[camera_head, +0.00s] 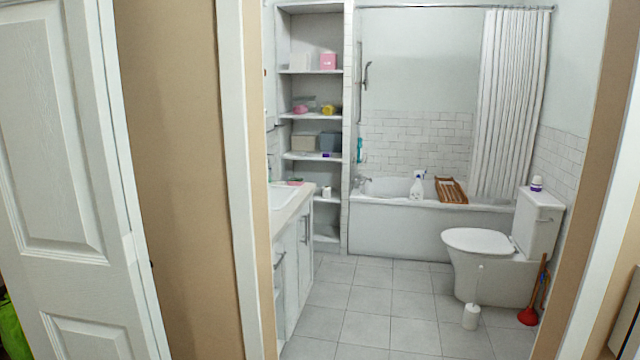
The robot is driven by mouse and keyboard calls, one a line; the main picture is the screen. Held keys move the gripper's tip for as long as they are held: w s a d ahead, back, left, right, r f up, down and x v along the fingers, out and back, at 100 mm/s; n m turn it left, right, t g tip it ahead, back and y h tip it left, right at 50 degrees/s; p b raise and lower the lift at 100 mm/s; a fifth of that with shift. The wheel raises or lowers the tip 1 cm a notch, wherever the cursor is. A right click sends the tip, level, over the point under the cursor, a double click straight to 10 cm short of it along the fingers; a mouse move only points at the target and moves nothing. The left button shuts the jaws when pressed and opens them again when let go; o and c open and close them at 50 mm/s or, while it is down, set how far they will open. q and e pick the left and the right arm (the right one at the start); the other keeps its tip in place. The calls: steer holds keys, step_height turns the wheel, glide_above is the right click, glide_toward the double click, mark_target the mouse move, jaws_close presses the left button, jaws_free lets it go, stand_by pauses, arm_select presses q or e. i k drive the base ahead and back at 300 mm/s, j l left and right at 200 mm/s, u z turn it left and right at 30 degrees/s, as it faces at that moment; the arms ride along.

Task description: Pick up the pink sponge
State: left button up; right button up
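Several pink things are small in the head view, and I cannot tell for sure which is the sponge. A flat pink thing (294,183) lies on the vanity counter near the sink, close to something green. A rounded pink thing (300,109) sits on a middle shelf beside a yellow thing (328,109). A pink box-like thing (328,61) stands on a higher shelf. Neither of my grippers is in view.
An open white door (75,180) stands at left, and a doorway frame (245,180) borders the bathroom. Tiled floor (375,300) is clear between the vanity (298,255) and toilet (480,243). A bathtub (400,228) is at the back. A red plunger (528,316) stands at right.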

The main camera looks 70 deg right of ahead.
mark_target(297, 181)
steer(key=z, duration=2.2)
